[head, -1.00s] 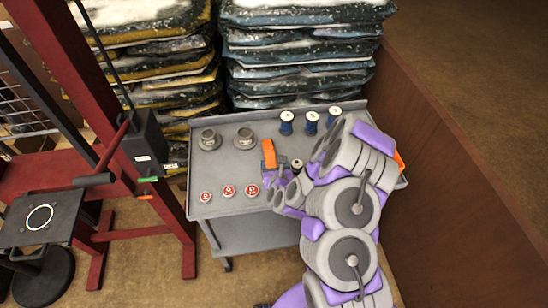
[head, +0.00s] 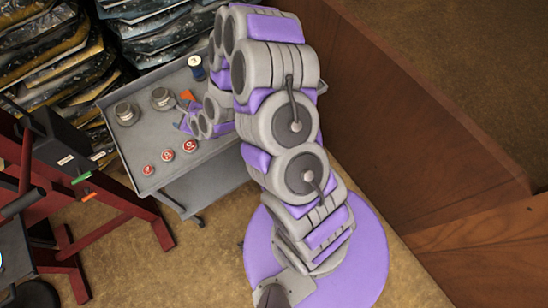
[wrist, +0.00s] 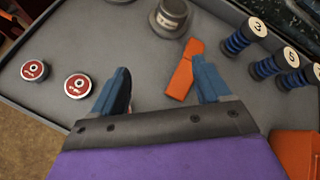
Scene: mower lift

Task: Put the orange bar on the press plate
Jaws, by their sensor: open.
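The orange bar (head: 187,96) lies on the grey cart top, partly hidden by my arm in the head view. In the wrist view the orange bar (wrist: 184,74) lies between my fingers, nearer the right one. My gripper (wrist: 163,70) is open, with its blue fingers apart and pointing at the cart top. In the head view my gripper (head: 186,120) is small and low over the cart. The press plate (head: 12,258), dark and flat, is cut off by the left picture edge.
The grey cart (head: 155,90) also holds red-topped weights (head: 167,155), grey round weights (head: 162,98) and blue spools (wrist: 268,68). A second orange piece (wrist: 294,146) is at the right. The red press frame (head: 85,215) stands left. A brown wall (head: 410,130) closes the right.

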